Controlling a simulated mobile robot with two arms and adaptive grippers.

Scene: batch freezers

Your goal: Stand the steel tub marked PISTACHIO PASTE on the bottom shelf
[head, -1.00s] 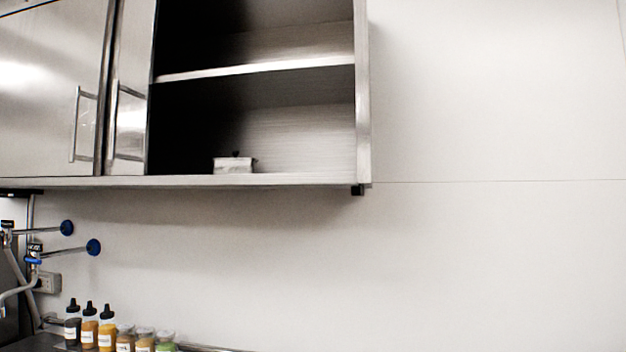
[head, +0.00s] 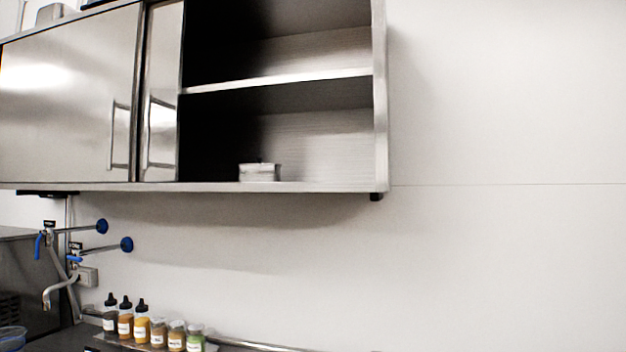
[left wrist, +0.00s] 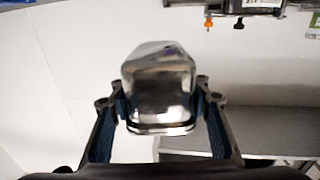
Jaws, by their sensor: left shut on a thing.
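A shiny steel tub (left wrist: 158,90) is between the fingers of my left gripper (left wrist: 160,102) in the left wrist view, and the gripper is shut on it. No marking on the tub can be read. The head view shows neither gripper. There the steel wall cabinet is open on its right side, with a bottom shelf (head: 330,187) and a middle shelf (head: 290,80). A small pale container with a dark knob on top (head: 259,173) stands on the bottom shelf, left of the middle of the opening. My right gripper is not in view.
Closed steel doors (head: 60,110) cover the cabinet's left part. The bottom shelf is bare right of the small container. Below, several bottles and jars (head: 142,328) stand on the counter near taps with blue handles (head: 126,244). The wall at right is bare.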

